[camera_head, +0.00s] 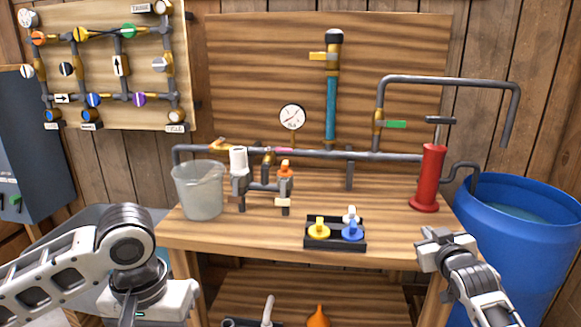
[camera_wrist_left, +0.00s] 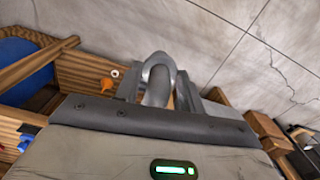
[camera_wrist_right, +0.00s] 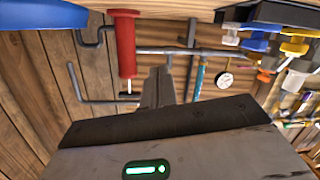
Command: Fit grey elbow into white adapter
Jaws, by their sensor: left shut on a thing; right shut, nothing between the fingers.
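A grey curved piece, the grey elbow (camera_wrist_left: 158,70), sits between the fingers of my left gripper (camera_wrist_left: 158,90) in the left wrist view. That gripper is shut on it. In the head view my left arm is at the lower left, and the elbow cannot be made out there. A white upright cylinder, which looks like the white adapter (camera_head: 238,159), stands on the grey pipework at the bench's left part, apart from both grippers. My right gripper (camera_head: 435,241) is shut and empty off the bench's front right corner; its closed fingers show in the right wrist view (camera_wrist_right: 157,87).
A translucent bucket (camera_head: 199,194) stands left of the adapter. A black tray (camera_head: 337,244) with yellow, blue and white parts lies at the bench's front. A red pump (camera_head: 430,178) stands at the right, beside a blue barrel (camera_head: 520,235). The bench (camera_head: 390,225) has free wood around the tray.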

